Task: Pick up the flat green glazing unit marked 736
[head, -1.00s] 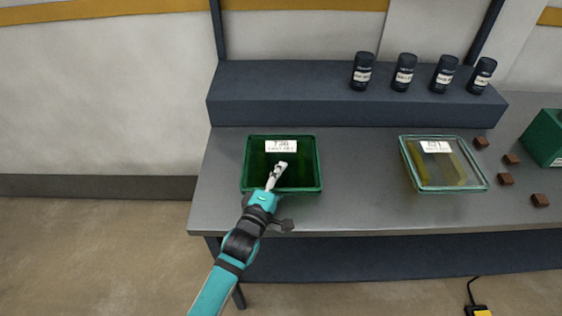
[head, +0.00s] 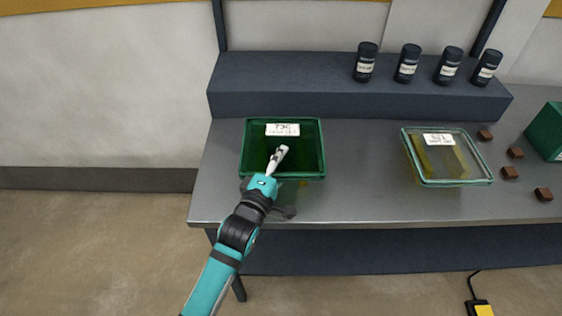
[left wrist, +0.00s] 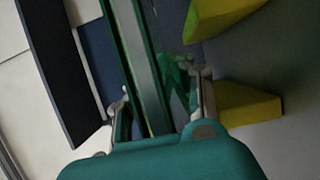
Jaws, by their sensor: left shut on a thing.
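The flat green glazing unit marked 736 (head: 305,158) is on the left of the bench in the head view, with its white label near the far edge. It appears raised above the bench top, with a yellowish support partly visible under its near edge. My left gripper (head: 278,158) reaches over its near edge and is shut on it. In the left wrist view the unit (left wrist: 140,55) runs edge-on between the two fingers of the left gripper (left wrist: 163,108). My right gripper is out of view.
A clear glazing unit (head: 462,170) rests on yellow supports to the right. Small brown blocks (head: 515,153) and a green box (head: 547,130) lie beyond it. Several dark bottles (head: 408,63) stand on the raised back shelf (head: 300,85). Bare bench lies between the two units.

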